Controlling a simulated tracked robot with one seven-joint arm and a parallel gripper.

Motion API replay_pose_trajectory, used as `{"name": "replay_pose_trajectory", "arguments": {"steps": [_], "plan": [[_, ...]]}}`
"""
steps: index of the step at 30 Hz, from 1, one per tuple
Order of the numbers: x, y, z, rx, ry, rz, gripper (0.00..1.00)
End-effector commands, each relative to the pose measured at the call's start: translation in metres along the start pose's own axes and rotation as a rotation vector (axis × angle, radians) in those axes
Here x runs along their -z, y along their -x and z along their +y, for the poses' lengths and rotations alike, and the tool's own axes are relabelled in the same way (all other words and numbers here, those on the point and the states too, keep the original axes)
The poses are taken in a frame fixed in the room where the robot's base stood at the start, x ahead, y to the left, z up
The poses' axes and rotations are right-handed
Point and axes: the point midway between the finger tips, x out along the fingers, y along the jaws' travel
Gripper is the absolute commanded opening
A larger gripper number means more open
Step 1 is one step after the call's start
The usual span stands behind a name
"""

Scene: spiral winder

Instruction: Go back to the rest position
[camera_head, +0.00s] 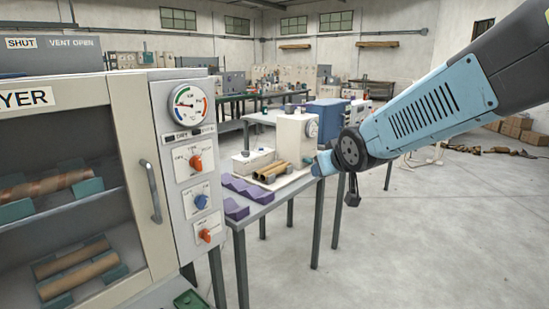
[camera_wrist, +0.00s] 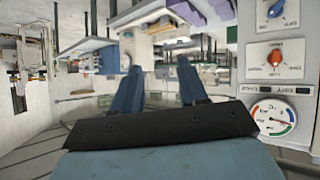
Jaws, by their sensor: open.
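My arm reaches in from the upper right in the head view, with a pale blue forearm and a dark round joint. Its end is beside the table with the white machine, and its fingers are not clear there. In the wrist view, which is upside down, my gripper (camera_wrist: 158,70) shows two blue fingers spread apart with nothing between them. The dryer cabinet (camera_head: 130,170) stands at the left with its glass door shut. Its panel has a gauge (camera_head: 187,105), red knobs and a blue knob (camera_head: 201,201). The gauge also shows in the wrist view (camera_wrist: 272,118).
A grey table (camera_head: 262,208) holds purple cradles (camera_head: 250,188), brown tubes (camera_head: 273,171) and a white machine (camera_head: 297,140). Tubes lie on shelves inside the dryer. More benches stand behind. The floor (camera_head: 430,240) at the right is clear, with cardboard boxes (camera_head: 515,128) farther back.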

Motion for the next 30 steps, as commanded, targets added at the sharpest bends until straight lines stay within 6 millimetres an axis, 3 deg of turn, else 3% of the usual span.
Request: {"name": "replay_pose_trajectory", "arguments": {"steps": [3, 9, 15, 18, 23, 30], "plan": [[-0.019, 0.036, 0.023, -0.055, -0.051, -0.091, 0.43], [-0.061, 0.099, 0.045, -0.108, -0.151, -0.257, 0.43], [-0.102, 0.157, 0.049, -0.115, -0.247, -0.402, 0.43], [-0.117, 0.176, 0.047, -0.108, -0.28, -0.452, 0.43], [-0.129, 0.192, 0.044, -0.099, -0.304, -0.494, 0.43], [-0.131, 0.194, 0.043, -0.097, -0.307, -0.5, 0.43]]}}
